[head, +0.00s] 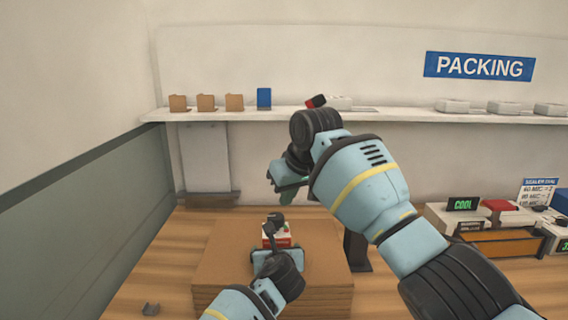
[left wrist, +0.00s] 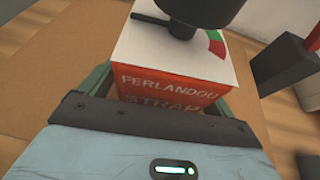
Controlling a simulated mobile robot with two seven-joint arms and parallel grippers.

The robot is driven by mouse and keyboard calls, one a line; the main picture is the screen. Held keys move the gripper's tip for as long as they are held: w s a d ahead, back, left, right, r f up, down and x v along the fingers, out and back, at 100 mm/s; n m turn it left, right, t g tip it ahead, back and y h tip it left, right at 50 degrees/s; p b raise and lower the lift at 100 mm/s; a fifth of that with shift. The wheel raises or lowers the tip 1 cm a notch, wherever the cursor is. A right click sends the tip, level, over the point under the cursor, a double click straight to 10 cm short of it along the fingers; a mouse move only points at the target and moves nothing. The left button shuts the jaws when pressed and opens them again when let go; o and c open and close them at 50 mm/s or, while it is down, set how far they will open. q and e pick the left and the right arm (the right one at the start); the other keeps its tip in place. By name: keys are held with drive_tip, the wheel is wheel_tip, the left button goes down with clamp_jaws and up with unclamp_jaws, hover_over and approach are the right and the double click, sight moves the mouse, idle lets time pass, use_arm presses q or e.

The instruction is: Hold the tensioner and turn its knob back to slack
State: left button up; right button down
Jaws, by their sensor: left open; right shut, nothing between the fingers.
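The tensioner (head: 283,241) is a small red and white box with a black knob (head: 275,217) on top. It stands on the stacked cardboard. In the left wrist view the tensioner (left wrist: 165,95) shows a red front with lettering and a white top with a green and red scale by the black knob (left wrist: 197,12). My left gripper (head: 268,252) is open at the near side of the tensioner, with green fingers along its two sides; contact cannot be told. My right gripper (head: 286,193) is shut and empty, above and beyond the tensioner.
The cardboard stack (head: 215,265) lies on the wooden table (head: 180,265). A black upright stand (head: 357,250) is right of it. A wall shelf (head: 400,116) holds small boxes. An orange-fronted tray (head: 500,244) and a green display (head: 463,204) are at the right.

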use_arm(q)
drive_tip(key=v, duration=1.2)
